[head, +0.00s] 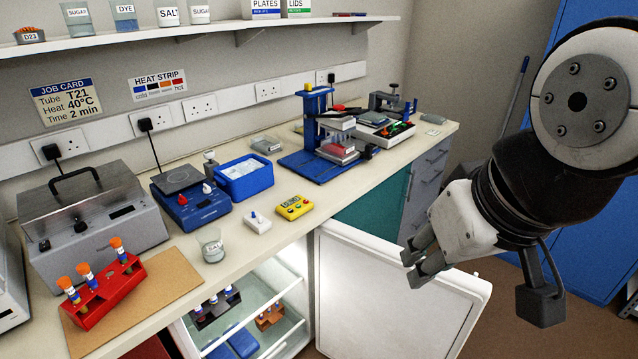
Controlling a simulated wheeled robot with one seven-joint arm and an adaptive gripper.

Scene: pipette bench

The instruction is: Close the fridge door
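The fridge door (385,300) is a white panel standing wide open below the bench, swung out to the right of the fridge opening. The lit fridge interior (262,290) shows glass shelves with tube racks and a blue item. My gripper (414,272) is in front of the door's upper right part in the picture, with its fingers pointing down and left. A small gap shows between the fingers, and nothing is seen between them. I cannot tell whether the fingers touch the door.
The bench (330,195) above the fridge carries a red tube rack (103,290), a metal heater box (92,225), a glass beaker (211,245), a blue tray (244,178) and a yellow device (295,207). A blue cabinet (570,200) stands at the right. Some brown floor shows beyond the door.

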